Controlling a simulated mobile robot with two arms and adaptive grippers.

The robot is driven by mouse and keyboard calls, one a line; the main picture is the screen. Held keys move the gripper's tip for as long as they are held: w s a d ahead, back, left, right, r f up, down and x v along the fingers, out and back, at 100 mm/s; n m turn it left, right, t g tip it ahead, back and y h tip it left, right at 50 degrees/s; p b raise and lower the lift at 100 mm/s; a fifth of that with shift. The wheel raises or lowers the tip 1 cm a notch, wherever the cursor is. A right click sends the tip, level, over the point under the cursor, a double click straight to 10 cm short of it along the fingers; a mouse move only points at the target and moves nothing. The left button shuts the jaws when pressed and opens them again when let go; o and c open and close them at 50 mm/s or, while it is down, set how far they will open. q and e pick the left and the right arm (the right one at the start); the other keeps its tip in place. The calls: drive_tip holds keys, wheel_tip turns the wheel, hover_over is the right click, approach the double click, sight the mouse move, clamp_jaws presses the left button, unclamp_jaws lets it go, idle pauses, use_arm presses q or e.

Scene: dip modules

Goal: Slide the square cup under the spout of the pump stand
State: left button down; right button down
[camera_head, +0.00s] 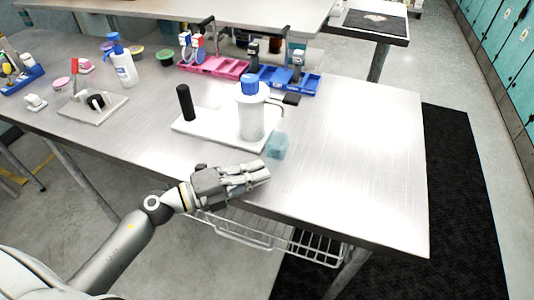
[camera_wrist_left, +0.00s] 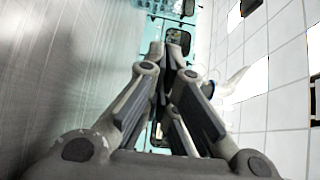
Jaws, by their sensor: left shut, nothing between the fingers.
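The square cup (camera_head: 277,146) is small, translucent and teal. It stands on the metal table at the front right corner of the pump stand (camera_head: 205,133). The stand has a white base, a cloudy white bottle (camera_head: 251,118) with a blue cap, and a black post (camera_head: 185,102). My left gripper (camera_head: 266,173) is shut and empty just in front of the cup, with a small gap. The left wrist view shows its closed fingers (camera_wrist_left: 168,62). My right gripper is not in view.
Pink (camera_head: 215,66) and blue (camera_head: 305,82) trays with small devices stand behind the stand. The right side of the table (camera_head: 370,150) is clear. A wire shelf (camera_head: 285,240) hangs under the front edge.

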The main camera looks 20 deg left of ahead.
sight(273, 149)
use_arm(q)
drive_tip(key=w, duration=0.1)
drive_tip(key=w+d, duration=0.1)
drive_tip(key=w, duration=0.1)
drive_tip(key=shift+w+r, duration=0.1)
drive_tip(key=shift+w, duration=0.8)
drive_tip(key=shift+w+p, duration=0.4)
drive_tip(key=shift+w, duration=1.45)
drive_tip(key=shift+s, duration=0.1)
